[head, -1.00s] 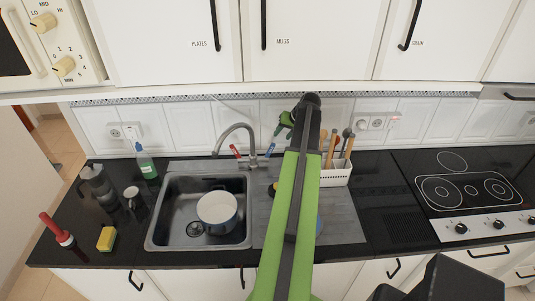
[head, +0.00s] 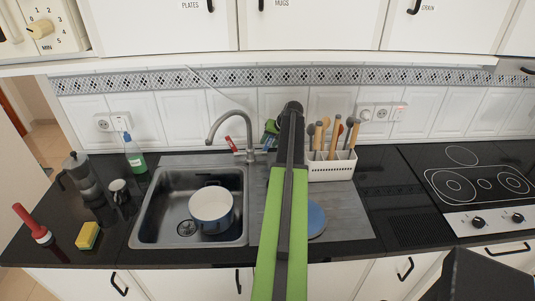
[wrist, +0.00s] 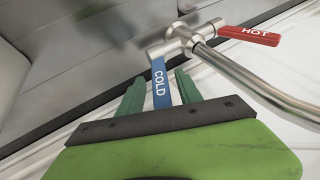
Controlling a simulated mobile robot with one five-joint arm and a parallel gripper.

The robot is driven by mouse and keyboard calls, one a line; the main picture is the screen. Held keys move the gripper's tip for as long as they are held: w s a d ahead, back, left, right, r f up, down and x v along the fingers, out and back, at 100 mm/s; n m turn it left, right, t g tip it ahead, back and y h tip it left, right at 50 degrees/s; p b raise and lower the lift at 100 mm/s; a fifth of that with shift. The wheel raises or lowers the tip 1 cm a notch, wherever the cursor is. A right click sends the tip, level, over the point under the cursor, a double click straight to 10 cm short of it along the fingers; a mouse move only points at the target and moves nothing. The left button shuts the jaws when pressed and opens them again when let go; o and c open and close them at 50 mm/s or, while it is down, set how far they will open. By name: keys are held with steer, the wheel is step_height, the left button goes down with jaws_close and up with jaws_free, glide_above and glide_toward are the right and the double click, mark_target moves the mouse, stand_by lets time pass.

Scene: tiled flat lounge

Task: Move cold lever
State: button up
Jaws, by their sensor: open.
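The cold lever (wrist: 160,84) is blue with white lettering and sits on the metal tap body (wrist: 178,43) in the wrist view. My gripper (wrist: 158,78) is open, with one green finger on each side of the lever. The right finger is very close to it; I cannot tell whether it touches. The red hot lever (wrist: 250,35) points away to the right. In the head view my gripper (head: 271,133) is beside the tap (head: 213,128), right of the red hot lever (head: 231,143). The cold lever is mostly hidden there behind my gripper and arm.
The sink (head: 160,222) holds a pot (head: 211,207). A white utensil rack (head: 333,169) stands close right of my arm. A soap bottle (head: 134,156), moka pot (head: 83,177) and sponge (head: 88,236) are at the left. The tiled wall (head: 180,115) is close behind the tap.

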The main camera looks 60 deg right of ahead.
steer(key=shift+b+x, duration=0.3)
steer(key=shift+x, duration=0.55)
steer(key=shift+r, duration=0.1)
jaws_close()
stand_by(0.6)
